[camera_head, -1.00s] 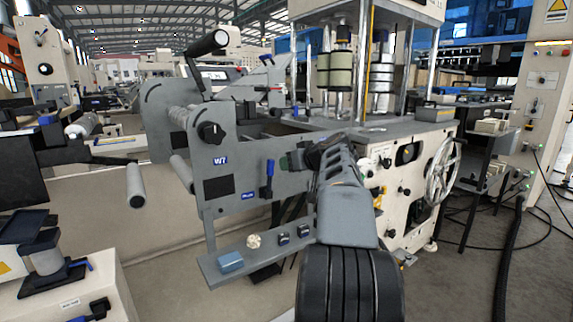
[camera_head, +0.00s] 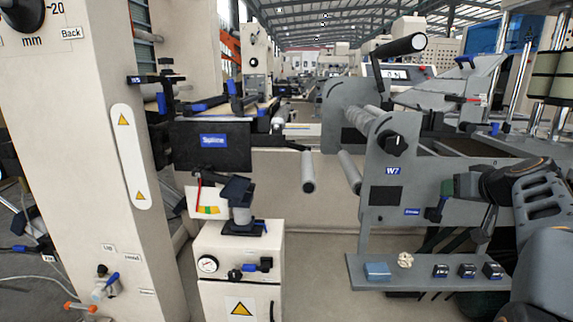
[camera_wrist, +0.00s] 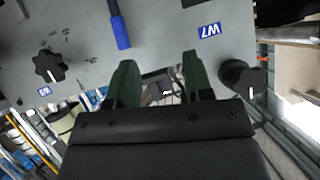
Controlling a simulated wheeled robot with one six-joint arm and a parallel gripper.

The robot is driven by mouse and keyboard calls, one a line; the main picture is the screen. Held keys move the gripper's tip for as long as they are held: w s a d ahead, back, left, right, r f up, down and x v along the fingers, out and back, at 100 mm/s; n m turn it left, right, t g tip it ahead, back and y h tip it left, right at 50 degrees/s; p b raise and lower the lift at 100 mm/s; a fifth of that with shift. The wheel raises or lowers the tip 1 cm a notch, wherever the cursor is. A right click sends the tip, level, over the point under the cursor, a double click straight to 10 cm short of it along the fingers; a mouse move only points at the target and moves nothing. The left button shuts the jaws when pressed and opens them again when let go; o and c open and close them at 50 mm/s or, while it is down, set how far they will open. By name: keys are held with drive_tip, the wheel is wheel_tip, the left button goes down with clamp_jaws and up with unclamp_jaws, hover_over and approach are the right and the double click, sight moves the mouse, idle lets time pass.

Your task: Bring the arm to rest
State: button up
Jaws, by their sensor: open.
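My gripper (camera_wrist: 158,80) shows in the wrist view with its two green fingers apart and nothing held between them. Behind the fingers is the grey side plate (camera_wrist: 165,30) marked W7, which appears turned over there. In the head view my arm reaches in from the right edge, and my gripper (camera_head: 443,197) is in front of the same grey plate (camera_head: 384,225), below and right of its black knob. I cannot tell the gap between the fingers and the plate. A blue-handled lever (camera_wrist: 119,26) stands past the fingertips in the wrist view.
A grey shelf (camera_head: 408,284) below the plate carries a blue block (camera_head: 377,271), a pale crumpled piece (camera_head: 405,260) and several small dark blocks. A white cabinet (camera_head: 212,260) with a gauge stands to the left. A tall cream column (camera_head: 85,150) fills the far left.

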drive_tip(key=s+a+r+g+p, duration=0.2)
drive_tip(key=s+a+p, duration=0.1)
drive_tip(key=a+p, duration=0.4)
drive_tip(key=s+a+r+n+g+y+p, duration=0.1)
drive_tip(key=s+a+r+g+p, duration=0.15)
drive_tip(key=a+p, duration=0.45)
drive_tip(key=s+a+r+g+p, duration=0.2)
drive_tip(key=s+a+r+p, duration=0.15)
drive_tip(key=a+p, duration=0.35)
drive_tip(key=s+a+n+g+h+p, duration=0.1)
drive_tip(key=s+a+g+p, duration=0.1)
drive_tip(key=s+a+p, duration=0.3)
drive_tip(key=s+p, duration=0.2)
drive_tip(key=s, duration=0.2)
drive_tip(key=shift+a, duration=0.3)
